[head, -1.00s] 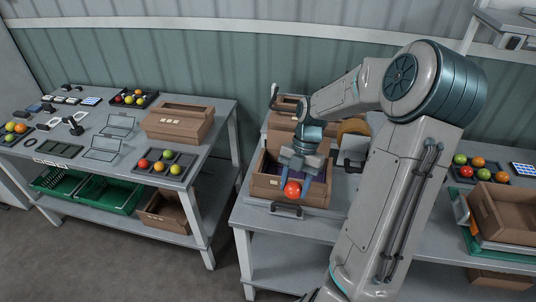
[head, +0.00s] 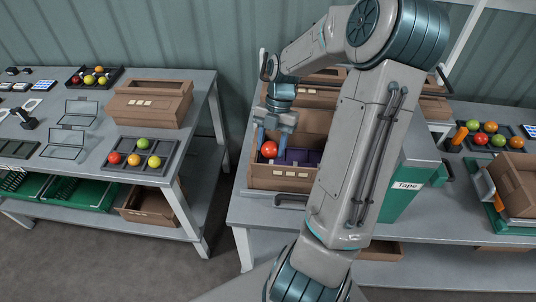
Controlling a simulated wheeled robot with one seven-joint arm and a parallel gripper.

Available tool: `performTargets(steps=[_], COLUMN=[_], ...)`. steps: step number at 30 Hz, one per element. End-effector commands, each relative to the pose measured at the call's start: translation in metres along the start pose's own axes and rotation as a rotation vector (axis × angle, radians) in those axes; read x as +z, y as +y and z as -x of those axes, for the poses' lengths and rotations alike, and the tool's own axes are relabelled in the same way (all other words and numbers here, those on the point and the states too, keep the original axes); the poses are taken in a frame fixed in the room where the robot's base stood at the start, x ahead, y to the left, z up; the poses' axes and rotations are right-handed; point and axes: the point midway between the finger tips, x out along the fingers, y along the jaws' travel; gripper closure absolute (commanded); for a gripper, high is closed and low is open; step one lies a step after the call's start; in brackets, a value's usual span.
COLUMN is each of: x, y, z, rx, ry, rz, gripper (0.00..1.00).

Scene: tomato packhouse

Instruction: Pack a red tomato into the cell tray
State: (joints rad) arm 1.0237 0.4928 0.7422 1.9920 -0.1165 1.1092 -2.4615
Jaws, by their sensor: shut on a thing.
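My gripper (head: 271,138) points down over the left part of an open cardboard box and is shut on a red tomato (head: 269,149). A purple tray with cells (head: 302,157) lies inside this box (head: 280,180); its left part is hidden behind the tomato and gripper, and its right part behind my arm. The tomato appears at about the height of the box's rim; I cannot tell whether it touches the tray. No other tomato shows in the visible cells.
On the left table, a dark tray (head: 126,165) holds several red, yellow and green tomatoes, near another cardboard box (head: 150,105). A green box marked Tape (head: 405,190) stands right of my arm. More tomatoes sit in a tray (head: 508,139) at the far right.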

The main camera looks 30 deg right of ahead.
Motion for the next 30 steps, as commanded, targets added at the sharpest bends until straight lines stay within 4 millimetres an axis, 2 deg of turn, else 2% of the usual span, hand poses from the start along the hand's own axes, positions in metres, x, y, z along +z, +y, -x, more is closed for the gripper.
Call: performTargets(steps=[1,7,17,30], x=[0.005,0.013,0.016,0.03], y=[0.0,0.002,0.002,0.002], z=[-0.013,-0.034,-0.043,-0.076], rx=[0.0,-0.002,-0.002,-0.002], ry=[0.0,0.0,0.0,-0.001], rz=[0.001,0.004,0.006,0.006], gripper=[0.65,0.65,0.65,0.65])
